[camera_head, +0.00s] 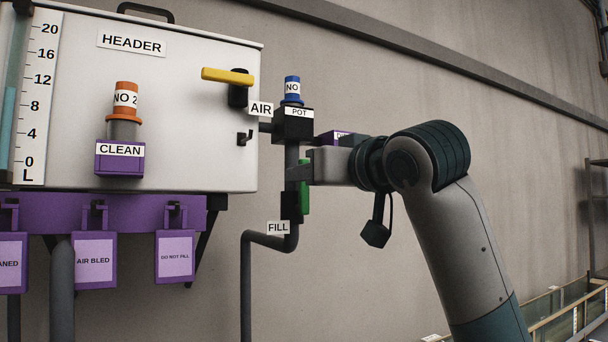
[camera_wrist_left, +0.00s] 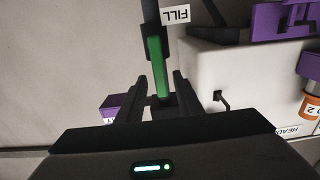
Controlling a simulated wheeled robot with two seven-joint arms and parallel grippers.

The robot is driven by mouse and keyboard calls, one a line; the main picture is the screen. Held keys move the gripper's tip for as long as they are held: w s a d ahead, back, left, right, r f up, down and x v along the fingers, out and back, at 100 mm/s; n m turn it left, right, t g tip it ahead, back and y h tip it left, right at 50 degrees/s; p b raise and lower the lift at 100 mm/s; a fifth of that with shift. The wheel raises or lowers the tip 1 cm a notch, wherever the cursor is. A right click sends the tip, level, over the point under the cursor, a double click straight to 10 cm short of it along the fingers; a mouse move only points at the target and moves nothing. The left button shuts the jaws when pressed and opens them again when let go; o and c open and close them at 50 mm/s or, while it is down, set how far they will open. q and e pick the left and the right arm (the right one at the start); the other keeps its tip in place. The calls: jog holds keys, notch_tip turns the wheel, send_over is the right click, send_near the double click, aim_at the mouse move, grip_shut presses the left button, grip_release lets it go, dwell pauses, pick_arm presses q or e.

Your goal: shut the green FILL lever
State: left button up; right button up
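The green FILL lever (camera_head: 304,190) stands upright along the grey vertical pipe, above the FILL label (camera_head: 278,228). It also shows in the left wrist view (camera_wrist_left: 158,66), above the dark end of my gripper. My left gripper (camera_head: 297,173) reaches in from the right in the head view, beside the lever's upper part. In the left wrist view its two fingers (camera_wrist_left: 160,88) are apart, with the lever's near end in line between them and a gap on each side. I see no clear contact. My right gripper is in neither view.
The white HEADER tank (camera_head: 190,60) is left of the lever, with a yellow AIR lever (camera_head: 228,76) on its front. The black POT block (camera_head: 293,126) with a blue cap (camera_head: 292,88) is just above. Purple tags (camera_head: 175,256) hang below the tank. The wall right is clear.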

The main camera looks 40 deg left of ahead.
pick_arm(q)
jog(key=shift+a, duration=0.3)
jog(key=shift+w+a, duration=0.1)
jog(key=shift+w+a, duration=0.2)
jog(key=shift+a, duration=0.5)
jog(key=shift+d, duration=0.1)
grip_shut()
dwell(1.0)
